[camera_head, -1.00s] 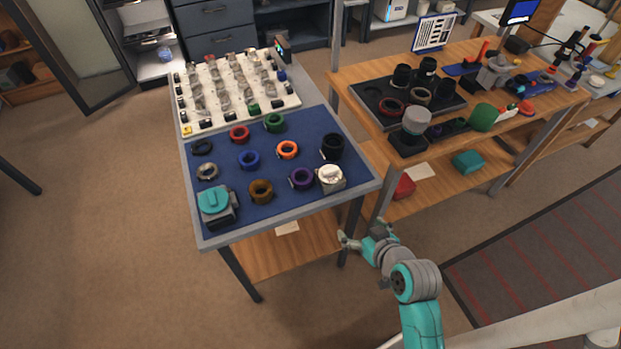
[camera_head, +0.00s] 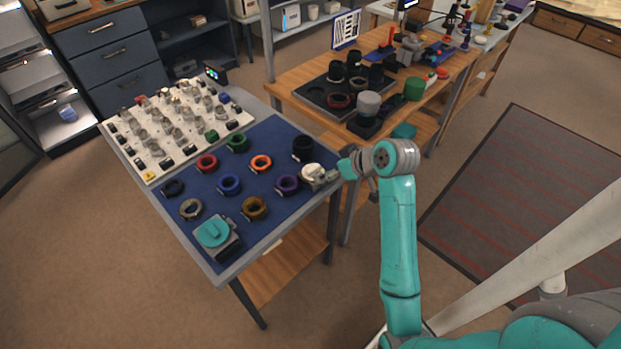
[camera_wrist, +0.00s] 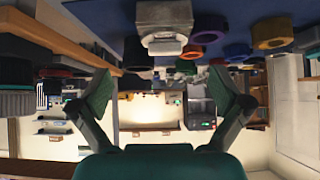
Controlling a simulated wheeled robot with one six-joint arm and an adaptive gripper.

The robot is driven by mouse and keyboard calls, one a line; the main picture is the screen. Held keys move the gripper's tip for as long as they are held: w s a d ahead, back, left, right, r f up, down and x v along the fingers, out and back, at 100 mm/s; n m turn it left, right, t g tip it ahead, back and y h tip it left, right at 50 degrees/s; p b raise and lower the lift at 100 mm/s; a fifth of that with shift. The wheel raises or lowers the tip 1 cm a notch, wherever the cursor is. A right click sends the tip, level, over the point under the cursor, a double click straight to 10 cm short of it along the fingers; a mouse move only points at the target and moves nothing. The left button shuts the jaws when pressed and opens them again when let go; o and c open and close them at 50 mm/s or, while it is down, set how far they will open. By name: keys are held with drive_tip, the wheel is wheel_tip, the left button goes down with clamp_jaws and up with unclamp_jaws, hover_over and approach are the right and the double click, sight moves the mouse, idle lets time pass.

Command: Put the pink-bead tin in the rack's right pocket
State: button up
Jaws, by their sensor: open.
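I cannot pick out a pink-bead tin for certain in either view. A pale board (camera_head: 150,174) at the far left of the table holds rows of small clear and dark-capped pieces, too small to tell their contents. I cannot make out a rack with a right pocket. My gripper (camera_head: 332,176) is at the table's right edge, beside a white round-topped piece (camera_head: 313,171); I cannot tell whether they touch. In the wrist view, which looks upside down, my gripper (camera_wrist: 160,92) is open with nothing between its fingers, and the white piece (camera_wrist: 164,20) shows at the top.
The blue mat (camera_head: 240,207) carries coloured rings, including a purple ring (camera_head: 287,183), and a teal-topped device (camera_head: 213,233). A wooden bench (camera_head: 295,83) behind holds a dark tray (camera_head: 312,95) of lens parts.

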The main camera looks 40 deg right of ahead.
sight(315, 171)
drive_tip(key=shift+a+x, duration=0.15)
drive_tip(key=shift+x, duration=2.05)
drive_tip(key=shift+a+x, duration=0.15)
drive_tip(key=shift+x, duration=2)
drive_tip(key=c, duration=1.4)
wheel_tip(315, 171, up, 10)
drive_tip(key=shift+f, duration=0.25)
drive_tip(key=shift+r, duration=0.3)
drive_tip(key=shift+s, duration=0.1)
